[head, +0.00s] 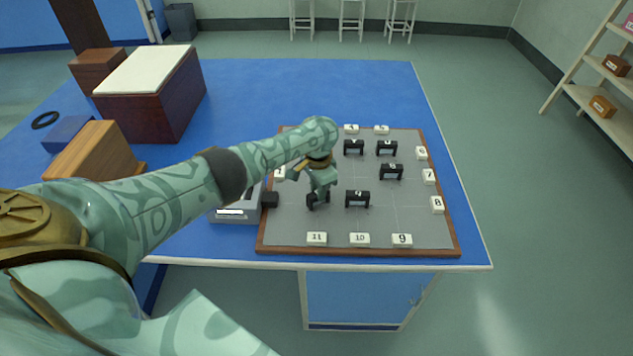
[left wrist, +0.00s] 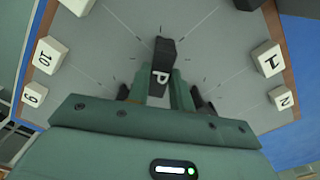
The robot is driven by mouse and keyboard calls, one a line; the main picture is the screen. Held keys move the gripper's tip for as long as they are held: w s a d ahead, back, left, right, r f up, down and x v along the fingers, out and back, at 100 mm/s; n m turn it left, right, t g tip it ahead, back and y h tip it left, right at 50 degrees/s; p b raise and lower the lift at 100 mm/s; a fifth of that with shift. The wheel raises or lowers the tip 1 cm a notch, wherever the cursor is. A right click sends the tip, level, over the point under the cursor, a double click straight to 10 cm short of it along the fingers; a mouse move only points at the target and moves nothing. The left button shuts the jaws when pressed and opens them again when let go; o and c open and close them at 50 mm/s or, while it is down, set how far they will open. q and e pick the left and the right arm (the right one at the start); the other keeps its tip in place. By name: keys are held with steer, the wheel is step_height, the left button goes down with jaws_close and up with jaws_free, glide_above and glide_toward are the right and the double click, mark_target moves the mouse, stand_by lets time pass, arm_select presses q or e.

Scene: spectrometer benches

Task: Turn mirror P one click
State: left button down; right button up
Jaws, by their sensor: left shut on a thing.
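Mirror P (left wrist: 162,58) is a black block with a white letter P on its top, seen in the left wrist view between my fingers. My left gripper (head: 318,196) is shut on mirror P, reaching down from above onto the grey board (head: 420,225). Fine lines and short tick marks spread on the board around the mirror in the left wrist view. In the head view the gripper largely hides mirror P. My right gripper is not in view.
Another black mirror (head: 357,199) stands just right of my gripper, with several more behind. A grey box with a black nozzle (head: 270,200) is close on the left. White numbered blocks, such as 10 (head: 360,239), line the board's edges. Wooden boxes (head: 150,115) stand far left.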

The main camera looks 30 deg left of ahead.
arm_select(q)
steer(key=shift+n+p, duration=0.5)
steer(key=shift+n, duration=0.5)
steer(key=c, duration=1.2)
jaws_free()
steer(key=shift+c, duration=0.2)
step_height(320, 180, up, 16)
steer(key=p, duration=1)
steer(key=shift+r, duration=0.2)
steer(key=shift+f, duration=0.1)
